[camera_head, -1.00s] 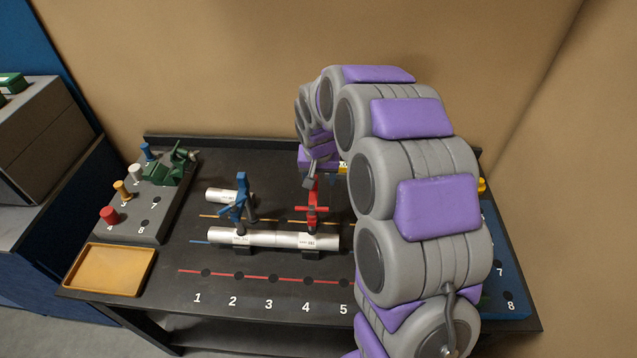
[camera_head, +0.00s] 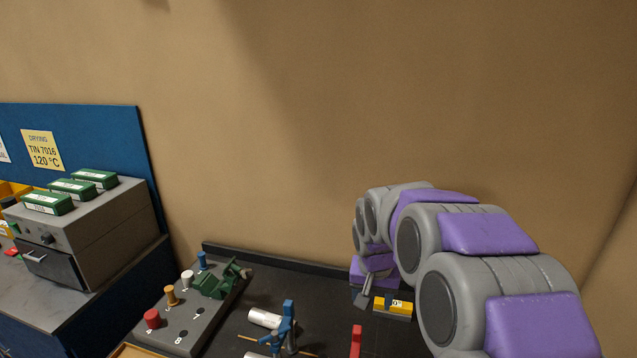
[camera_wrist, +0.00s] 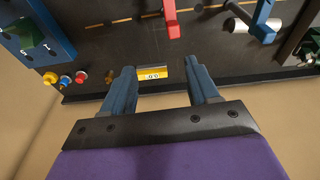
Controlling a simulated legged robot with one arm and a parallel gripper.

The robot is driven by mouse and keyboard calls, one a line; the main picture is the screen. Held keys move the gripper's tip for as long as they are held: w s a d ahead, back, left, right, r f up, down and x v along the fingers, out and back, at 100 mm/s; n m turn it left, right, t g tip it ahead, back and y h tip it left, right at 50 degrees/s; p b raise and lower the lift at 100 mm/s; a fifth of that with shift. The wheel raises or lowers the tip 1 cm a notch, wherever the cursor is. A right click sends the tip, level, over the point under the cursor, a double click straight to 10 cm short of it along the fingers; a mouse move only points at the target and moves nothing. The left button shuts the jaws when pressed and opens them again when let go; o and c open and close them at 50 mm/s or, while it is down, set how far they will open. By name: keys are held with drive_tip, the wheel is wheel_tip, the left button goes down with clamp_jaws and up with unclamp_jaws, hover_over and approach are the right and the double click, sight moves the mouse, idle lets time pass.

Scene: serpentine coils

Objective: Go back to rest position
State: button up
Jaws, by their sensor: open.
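My gripper (camera_wrist: 162,85) is open and empty, its two blue fingers apart in the wrist view. It hangs over the back part of the dark table (camera_head: 268,277). A small yellow block with a white label (camera_wrist: 153,73) shows between and beyond the fingers; it also shows beside the gripper in the head view (camera_head: 393,306). My gripper end (camera_head: 366,288) is at the tip of my curled arm in the head view; its fingers are partly hidden there.
A red clamp (camera_head: 356,340) and a blue clamp (camera_head: 288,325) stand near metal pipes (camera_head: 265,318). A grey peg board (camera_head: 185,328) with coloured pegs and a green tool (camera_head: 214,286) is at left. A grey oven (camera_head: 100,235) stands further left. The wall is close behind.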

drive_tip(key=s+f+n+g+b, duration=0.1)
drive_tip(key=s+g, duration=0.1)
drive_tip(key=s, duration=1.6)
drive_tip(key=s+f+n+g, duration=0.1)
drive_tip(key=s+f+n, duration=0.1)
drive_tip(key=s, duration=1.6)
drive_tip(key=shift+s+a+g+y+b, duration=0.2)
drive_tip(key=shift+a+g+y+b, duration=0.1)
drive_tip(key=shift+g+y+b, duration=0.1)
drive_tip(key=shift+c, duration=0.2)
